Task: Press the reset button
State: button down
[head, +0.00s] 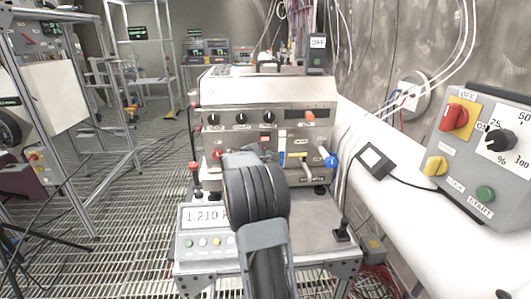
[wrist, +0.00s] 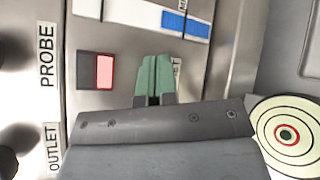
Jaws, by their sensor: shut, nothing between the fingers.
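In the wrist view, the green fingertips of my gripper (wrist: 154,78) are closed together in front of a steel panel (wrist: 100,28). A label (wrist: 177,70) beside the fingertips is partly covered, and its word cannot be read in full. No button clearly marked reset shows; whatever lies directly behind the fingertips is hidden. Whether the tips touch the panel cannot be told. A red-and-dark rectangular switch (wrist: 97,70) is left of the fingertips. In the head view, my arm stands before the steel console (head: 310,95) and hides part of its front.
Labels PROBE (wrist: 47,55) and OUTLET (wrist: 54,150) are at left in the wrist view. A ringed disc (wrist: 287,135) is at lower right. In the head view, a digital readout (head: 204,215) is left of my arm and a grey control box (head: 480,150) is at right.

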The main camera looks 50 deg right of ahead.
jog(key=shift+w, duration=0.1)
dwell(0.3)
jog(key=shift+w+d, duration=0.25)
jog(key=shift+s+a+f+b, duration=0.1)
jog(key=shift+s+b, duration=0.05)
jog(key=shift+b, duration=0.25)
jog(key=shift+s+a, duration=0.2)
jog(key=shift+b, duration=0.35)
jog(key=shift+s+a+b, duration=0.95)
jog(key=shift+s, duration=0.2)
jog(key=shift+s+a+b, duration=0.95)
jog(key=shift+s, duration=0.2)
